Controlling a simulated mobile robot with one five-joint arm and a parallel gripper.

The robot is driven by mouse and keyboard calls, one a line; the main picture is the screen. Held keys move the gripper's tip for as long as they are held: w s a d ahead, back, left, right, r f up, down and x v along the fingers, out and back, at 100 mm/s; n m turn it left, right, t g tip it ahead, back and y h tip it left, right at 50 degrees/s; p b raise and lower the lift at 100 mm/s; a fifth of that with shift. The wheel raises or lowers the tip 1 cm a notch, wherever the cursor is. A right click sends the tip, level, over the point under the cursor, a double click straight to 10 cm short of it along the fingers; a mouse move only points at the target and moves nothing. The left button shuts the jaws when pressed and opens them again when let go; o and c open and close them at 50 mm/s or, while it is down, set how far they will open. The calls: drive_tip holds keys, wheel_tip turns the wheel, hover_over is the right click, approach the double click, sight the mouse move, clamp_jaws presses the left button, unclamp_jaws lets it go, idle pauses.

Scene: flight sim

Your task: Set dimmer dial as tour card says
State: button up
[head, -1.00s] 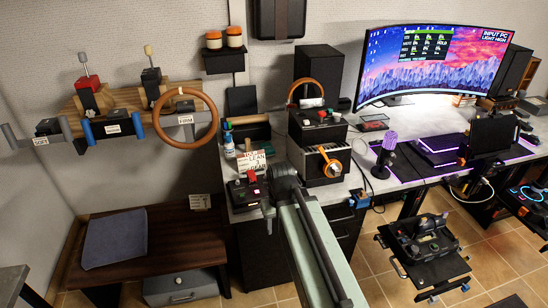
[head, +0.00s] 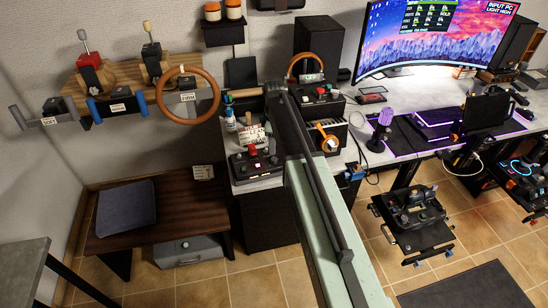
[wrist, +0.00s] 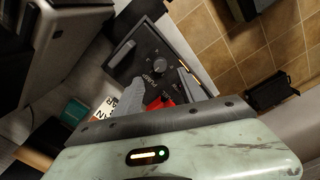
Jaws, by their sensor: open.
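A black control box (head: 256,165) with a red switch stands on the front left end of the counter. In the wrist view, a black panel (wrist: 140,52) carries a round dark knob (wrist: 158,61) with a white label beside it, too blurred to read surely. My gripper (wrist: 160,80) is open and empty, its grey fingers to either side below the knob in the picture. A red part (wrist: 160,104) shows between them. In the head view my arm's end hides the fingers. A white lettered card (head: 251,138) stands behind the box; I cannot tell if it is the tour card.
The curved monitor (head: 430,45) shows a small table and "LIGHT HIGH". A wooden bench (head: 170,215) with a cushion is at left.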

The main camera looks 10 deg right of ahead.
sight(274, 159)
wheel_tip(274, 159, down, 8)
drive_tip(key=b, duration=0.7)
drive_tip(key=shift+r, duration=0.3)
clamp_jaws()
